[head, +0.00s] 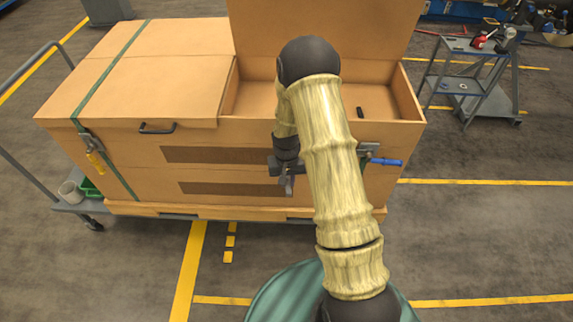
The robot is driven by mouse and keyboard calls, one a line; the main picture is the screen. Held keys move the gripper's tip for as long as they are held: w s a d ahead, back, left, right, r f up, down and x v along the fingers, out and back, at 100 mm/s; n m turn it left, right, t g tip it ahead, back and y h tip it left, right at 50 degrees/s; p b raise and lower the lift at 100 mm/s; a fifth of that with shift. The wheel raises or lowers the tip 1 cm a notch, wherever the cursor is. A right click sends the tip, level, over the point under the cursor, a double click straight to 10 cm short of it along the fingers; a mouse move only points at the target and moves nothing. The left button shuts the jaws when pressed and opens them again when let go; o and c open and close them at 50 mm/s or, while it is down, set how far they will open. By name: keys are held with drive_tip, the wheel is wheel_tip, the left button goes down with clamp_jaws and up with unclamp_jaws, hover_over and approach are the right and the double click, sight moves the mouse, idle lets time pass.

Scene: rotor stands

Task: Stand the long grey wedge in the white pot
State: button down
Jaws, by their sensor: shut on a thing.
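My gripper (287,180) hangs in front of the long wooden crate's front face, below my bent arm. It is shut on a small grey piece that looks like the long grey wedge; the fingers and the piece are dark and hard to tell apart. The white pot (70,192) stands upright at the far left, on the grey cart's deck beside the crate. My gripper is well to the right of the pot and apart from it. The inside of the pot is not clear from here.
The wooden crate (120,97) fills the middle, its right part open with a dark object (360,112) inside. A green bin (90,188) is right beside the pot. The grey cart (62,207) has a rail at left. A tool trolley (455,86) stands back right.

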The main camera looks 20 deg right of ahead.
drive_tip(key=s+a+f+n, duration=0.1)
drive_tip(key=s+f, duration=0.2)
drive_tip(key=f, duration=0.7)
drive_tip(key=s+f+n+b, duration=0.1)
drive_tip(key=s+f, duration=0.2)
drive_tip(key=f, duration=0.7)
drive_tip(key=shift+s+a, duration=0.2)
drive_tip(key=shift+a, duration=0.15)
drive_tip(key=shift+f, duration=0.1)
